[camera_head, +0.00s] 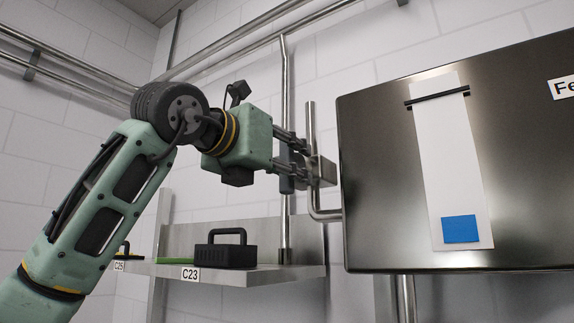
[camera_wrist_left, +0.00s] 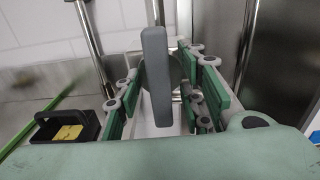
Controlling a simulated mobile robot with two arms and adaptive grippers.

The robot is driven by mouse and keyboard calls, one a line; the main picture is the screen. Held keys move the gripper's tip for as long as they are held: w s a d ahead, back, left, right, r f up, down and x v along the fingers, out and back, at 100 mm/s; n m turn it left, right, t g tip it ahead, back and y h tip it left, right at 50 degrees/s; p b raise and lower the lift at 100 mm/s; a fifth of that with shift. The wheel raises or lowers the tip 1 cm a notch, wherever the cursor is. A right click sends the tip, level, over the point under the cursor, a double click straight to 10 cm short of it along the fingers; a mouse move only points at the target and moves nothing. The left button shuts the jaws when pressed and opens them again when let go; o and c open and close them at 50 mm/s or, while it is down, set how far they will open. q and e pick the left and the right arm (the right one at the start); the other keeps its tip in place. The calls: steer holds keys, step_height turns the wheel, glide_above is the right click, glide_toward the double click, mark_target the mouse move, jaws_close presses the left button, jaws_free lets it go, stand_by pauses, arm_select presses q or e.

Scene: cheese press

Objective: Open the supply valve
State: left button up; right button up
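The supply valve shows in the head view as a metal valve body (camera_head: 324,171) on a pipe beside the steel cabinet. Its grey lever handle (camera_head: 286,181) stands upright; in the left wrist view the handle (camera_wrist_left: 155,75) is a long, nearly vertical bar. My left gripper (camera_head: 301,158) is at the valve, with its fingers reaching around the handle. In the left wrist view the left gripper (camera_wrist_left: 153,100) has its green pads on either side of the handle, with gaps visible, so it looks open. The handle partly hides the valve body there. My right gripper is not in view.
A steel cabinet (camera_head: 380,180) with a white strip and blue square (camera_head: 460,229) stands close at the right. Below is a shelf (camera_head: 300,272) labelled C23, holding a black handled caddy (camera_head: 226,255), which shows yellow contents in the left wrist view (camera_wrist_left: 68,132). Pipes run along the wall.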

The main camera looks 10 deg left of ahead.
arm_select(q)
steer(key=v, duration=1.2)
stand_by(0.4)
